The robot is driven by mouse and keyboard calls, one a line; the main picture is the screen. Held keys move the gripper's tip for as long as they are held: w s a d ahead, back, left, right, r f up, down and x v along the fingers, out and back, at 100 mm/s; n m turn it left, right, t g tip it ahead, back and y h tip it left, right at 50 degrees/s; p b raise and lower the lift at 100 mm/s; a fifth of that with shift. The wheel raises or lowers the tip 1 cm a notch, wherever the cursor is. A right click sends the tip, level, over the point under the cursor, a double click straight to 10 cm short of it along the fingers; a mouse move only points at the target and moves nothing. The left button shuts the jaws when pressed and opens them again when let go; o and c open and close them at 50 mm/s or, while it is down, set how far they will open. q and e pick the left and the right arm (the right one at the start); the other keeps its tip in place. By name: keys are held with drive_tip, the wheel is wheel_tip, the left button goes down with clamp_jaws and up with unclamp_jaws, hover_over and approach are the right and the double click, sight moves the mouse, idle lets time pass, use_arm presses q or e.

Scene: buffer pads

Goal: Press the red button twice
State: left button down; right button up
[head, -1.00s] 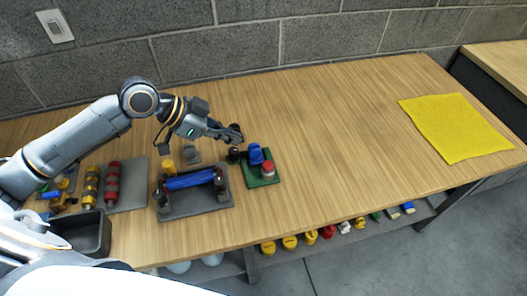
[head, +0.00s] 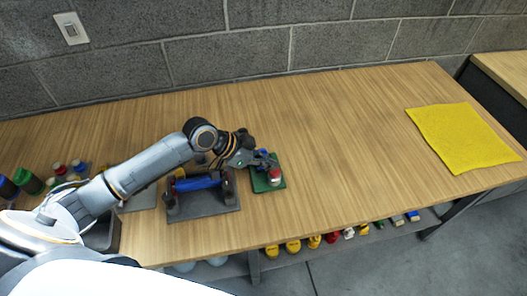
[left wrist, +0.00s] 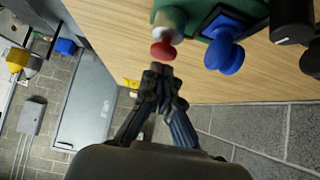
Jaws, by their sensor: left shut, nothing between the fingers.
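The red button (head: 274,173) sits on a green base (head: 269,185) on the wooden table, near its front edge. My left gripper (head: 270,162) is shut and empty, with its fingertips close to the red button's top. In the left wrist view, the red button (left wrist: 163,49) on its grey collar is just beyond the shut fingertips (left wrist: 160,71); I cannot tell whether they touch. A blue button (left wrist: 224,52) stands beside it on the green base (left wrist: 196,14). In the head view, my gripper largely hides the blue button. My right gripper is out of view.
A dark fixture with a blue cylinder (head: 200,183) lies left of the green base. A yellow cloth (head: 463,138) lies at the far right. The table between is clear. Several coloured parts sit on the lower shelf (head: 345,238).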

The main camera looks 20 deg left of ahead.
use_arm(q)
drive_tip(key=shift+f, duration=0.6)
drive_tip(key=shift+f+b, duration=0.6)
drive_tip(key=shift+f, duration=0.25)
drive_tip(key=shift+s+r, duration=0.1)
